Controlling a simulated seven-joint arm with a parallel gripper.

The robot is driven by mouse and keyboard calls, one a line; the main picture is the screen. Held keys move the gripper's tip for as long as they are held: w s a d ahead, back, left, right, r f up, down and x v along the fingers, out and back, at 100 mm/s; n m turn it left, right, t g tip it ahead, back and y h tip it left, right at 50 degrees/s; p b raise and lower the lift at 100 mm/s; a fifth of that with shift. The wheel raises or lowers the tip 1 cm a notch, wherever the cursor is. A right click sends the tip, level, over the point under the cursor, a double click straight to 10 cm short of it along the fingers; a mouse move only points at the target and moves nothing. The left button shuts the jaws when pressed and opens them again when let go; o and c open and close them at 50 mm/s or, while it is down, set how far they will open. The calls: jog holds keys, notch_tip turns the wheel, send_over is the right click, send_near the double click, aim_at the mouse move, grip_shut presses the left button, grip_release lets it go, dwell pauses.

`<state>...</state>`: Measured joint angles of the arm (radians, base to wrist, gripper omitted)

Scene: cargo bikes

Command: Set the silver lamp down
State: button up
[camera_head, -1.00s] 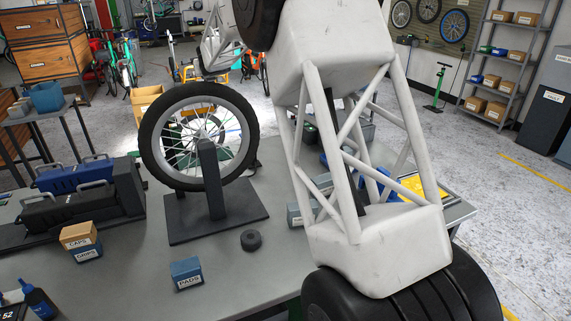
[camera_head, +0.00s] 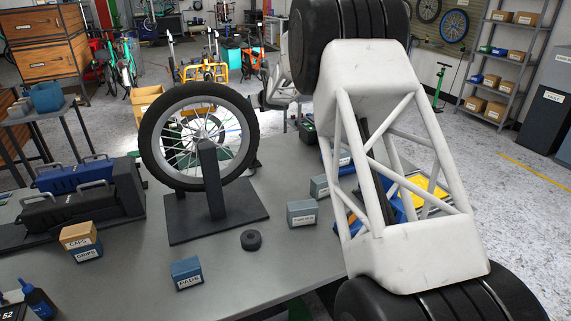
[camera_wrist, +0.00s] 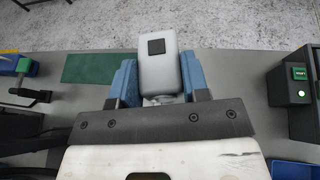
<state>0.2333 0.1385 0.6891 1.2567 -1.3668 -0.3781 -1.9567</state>
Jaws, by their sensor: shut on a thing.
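The silver lamp (camera_wrist: 158,72) is a pale grey rounded block with a dark square on its face, in the wrist view. My gripper (camera_wrist: 158,82) has a blue finger on either side of it and is shut on it. The lamp's far end points toward the table's edge. I cannot tell whether it touches the table. In the head view my arm covers much of the right side, and neither the lamp nor the fingers show clearly there.
In the wrist view a green mat (camera_wrist: 88,67) lies left of the lamp, and a dark box with a green light (camera_wrist: 289,88) stands right. In the head view a wheel (camera_head: 150,140) stands on the bench, with a PADS box (camera_head: 186,273) and a grey box (camera_head: 302,213) nearby.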

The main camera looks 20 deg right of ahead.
jog(key=s+d+f+n+y, duration=0.2)
jog(key=s+d+f, duration=0.6)
jog(key=f, duration=0.6)
jog(key=d, duration=0.2)
jog(key=shift+s+d+f+n+g+y, duration=0.2)
jog(key=shift+d+n+g+y, duration=0.1)
jog(key=shift+d, duration=0.1)
send_over(289, 164)
jog(key=shift+a+f, duration=0.1)
jog(key=shift+f, duration=3)
jog(key=shift+f, duration=1.85)
jog(key=shift+f, duration=0.2)
jog(key=o, duration=0.9)
jog(key=shift+o, duration=0.2)
